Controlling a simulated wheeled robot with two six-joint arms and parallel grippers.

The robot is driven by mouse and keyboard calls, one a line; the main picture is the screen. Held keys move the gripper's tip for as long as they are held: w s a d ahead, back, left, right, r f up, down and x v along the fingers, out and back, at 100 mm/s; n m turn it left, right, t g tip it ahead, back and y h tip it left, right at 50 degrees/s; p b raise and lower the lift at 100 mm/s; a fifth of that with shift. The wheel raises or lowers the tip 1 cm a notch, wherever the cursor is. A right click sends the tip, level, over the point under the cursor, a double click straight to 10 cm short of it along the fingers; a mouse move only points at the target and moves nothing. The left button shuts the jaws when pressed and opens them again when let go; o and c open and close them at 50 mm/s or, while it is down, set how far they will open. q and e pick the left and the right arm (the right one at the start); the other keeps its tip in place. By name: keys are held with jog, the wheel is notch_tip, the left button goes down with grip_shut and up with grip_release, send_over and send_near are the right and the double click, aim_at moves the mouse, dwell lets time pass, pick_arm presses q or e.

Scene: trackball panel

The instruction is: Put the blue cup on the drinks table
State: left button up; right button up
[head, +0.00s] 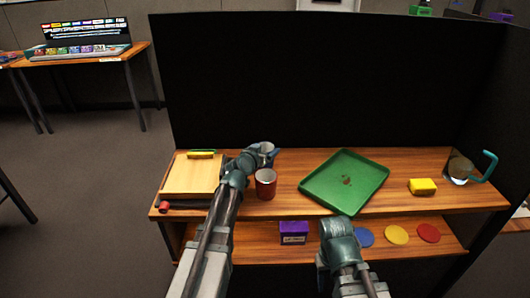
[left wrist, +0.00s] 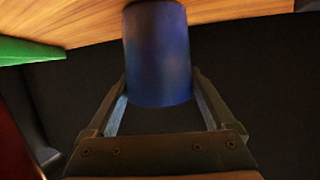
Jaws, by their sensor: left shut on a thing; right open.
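The blue cup (left wrist: 158,55) fills the middle of the left wrist view, between the fingers of my left gripper (left wrist: 160,100). In the head view the cup (head: 266,147) is at the back of the wooden shelf, partly hidden by my left gripper (head: 264,156), which is shut on it. Whether the cup touches the shelf is unclear. My right gripper (head: 338,228) is low in front of the shelf's front edge, open, with its fingers mostly hidden and nothing seen in it. No table is clearly marked as the drinks table; one separate table (head: 126,52) stands at the far left.
A red cup (head: 265,185) stands just in front of my left gripper. A green tray (head: 318,182), yellow block (head: 422,186), glass mug (head: 460,169) and wooden board (head: 190,178) share the top shelf. A purple box (head: 293,231) and coloured discs lie below. A black panel (head: 310,80) closes the back.

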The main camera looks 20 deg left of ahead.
pick_arm(q)
jog(key=shift+f, duration=0.1)
jog(key=o, duration=1.2)
jog(key=shift+s+r, duration=0.2)
jog(key=shift+r, duration=0.05)
jog(key=p+v, duration=0.3)
jog(key=v, duration=0.8)
jog(key=shift+s+a, duration=0.1)
jog(key=shift+s, duration=0.2)
jog(key=shift+s, duration=0.1)
